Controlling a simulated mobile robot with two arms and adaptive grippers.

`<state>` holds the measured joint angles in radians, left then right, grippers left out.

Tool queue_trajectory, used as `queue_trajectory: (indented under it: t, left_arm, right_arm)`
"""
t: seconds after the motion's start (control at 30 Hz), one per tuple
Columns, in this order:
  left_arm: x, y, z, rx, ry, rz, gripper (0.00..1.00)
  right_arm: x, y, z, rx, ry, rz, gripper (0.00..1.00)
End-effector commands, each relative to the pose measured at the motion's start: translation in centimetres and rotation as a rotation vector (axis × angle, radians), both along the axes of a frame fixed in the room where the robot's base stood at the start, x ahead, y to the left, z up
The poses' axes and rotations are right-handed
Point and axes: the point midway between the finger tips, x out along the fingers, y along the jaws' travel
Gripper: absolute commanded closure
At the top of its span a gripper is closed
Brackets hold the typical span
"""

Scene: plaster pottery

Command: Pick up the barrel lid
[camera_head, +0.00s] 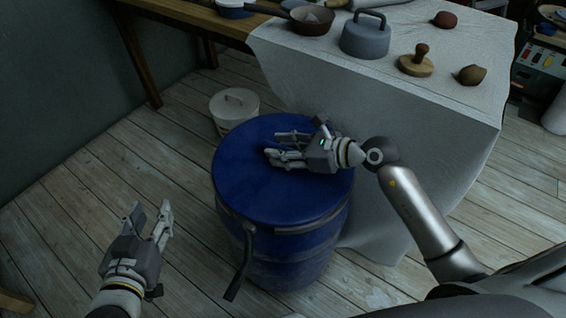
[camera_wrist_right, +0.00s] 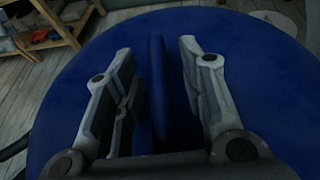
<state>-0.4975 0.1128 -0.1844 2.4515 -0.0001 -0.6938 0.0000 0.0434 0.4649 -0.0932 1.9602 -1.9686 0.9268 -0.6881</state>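The blue barrel lid (camera_head: 255,192) lies flat on the blue barrel (camera_head: 290,268) and fills most of the right wrist view (camera_wrist_right: 270,75). A thin upright blue ridge, seemingly the lid's handle (camera_wrist_right: 157,75), stands between the fingers of my right gripper (camera_wrist_right: 156,48) in that view. These fingers are open, with a gap visible on both sides of the ridge. In the head view my right gripper (camera_head: 270,146) is over the lid's middle and hides the ridge. My left gripper (camera_head: 152,210) is open and empty, left of the barrel above the floor.
A metal clamp lever (camera_head: 241,262) hangs at the barrel's front. A white lidded bucket (camera_head: 234,106) stands behind it. A cloth-covered table (camera_head: 440,105) with a grey pot (camera_head: 366,38) and other items stands close to the barrel's right. The wooden floor (camera_head: 70,215) at left is clear.

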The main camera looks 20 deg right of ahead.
Motion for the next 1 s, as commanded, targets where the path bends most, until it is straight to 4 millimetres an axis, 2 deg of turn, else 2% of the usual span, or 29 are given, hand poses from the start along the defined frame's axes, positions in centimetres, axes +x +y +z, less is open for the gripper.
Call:
queue_trajectory:
  t: [0.03,0.2,0.27,1.0]
  left_arm:
    - [0.0,0.0,-0.01,0.0,0.0,0.0,0.6]
    - [0.0,0.01,-0.02,0.0,0.001,0.0,0.6]
    - [0.0,0.01,-0.02,0.0,0.001,0.0,0.6]
    - [-0.04,0.03,-0.04,0.002,0.008,0.001,0.6]
  right_arm:
    - [-0.01,-0.01,0.01,0.0,0.0,0.0,0.73]
    - [-0.02,-0.02,0.01,0.0,0.0,0.0,0.94]
    - [-0.02,-0.02,0.01,0.0,0.0,0.0,1.0]
    - [0.04,-0.03,0.4,0.001,-0.004,0.0,1.0]
